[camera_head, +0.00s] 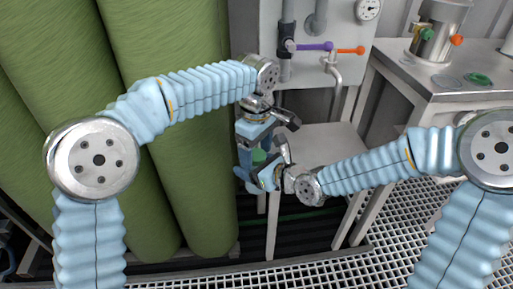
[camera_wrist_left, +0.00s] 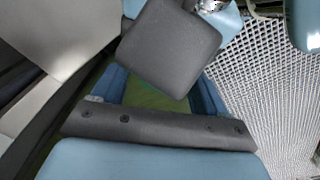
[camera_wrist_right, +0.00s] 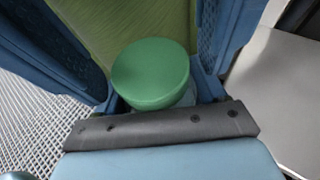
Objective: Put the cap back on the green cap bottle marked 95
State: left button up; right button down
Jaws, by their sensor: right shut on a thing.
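The green cap (camera_wrist_right: 152,72) shows in the right wrist view between my right fingers, with a pale bit of the bottle (camera_wrist_right: 187,98) below its edge. In the head view the cap (camera_head: 259,156) shows small between my two grippers. My right gripper (camera_head: 258,176) is shut on the bottle, which is mostly hidden. Its marking cannot be read. My left gripper (camera_head: 246,150) points down just above and beside the cap, with its fingers apart. In the left wrist view a dark grey block covers part of the gap between my left fingers (camera_wrist_left: 160,95).
Tall green membrane vessels (camera_head: 190,190) stand close behind and left of the grippers. A panel with valves and a tap (camera_head: 335,75) is behind. A steel table (camera_head: 450,95) at right holds a metal pot (camera_head: 437,35), a green disc (camera_head: 479,79) and a clear disc (camera_head: 447,82).

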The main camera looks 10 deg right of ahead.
pick_arm(q)
jog(key=c, duration=1.1)
jog(key=m, duration=0.3)
jog(key=o, duration=1.2)
jog(key=shift+r, duration=0.1)
jog(key=shift+r, duration=2.2)
jog(key=shift+c, duration=0.2)
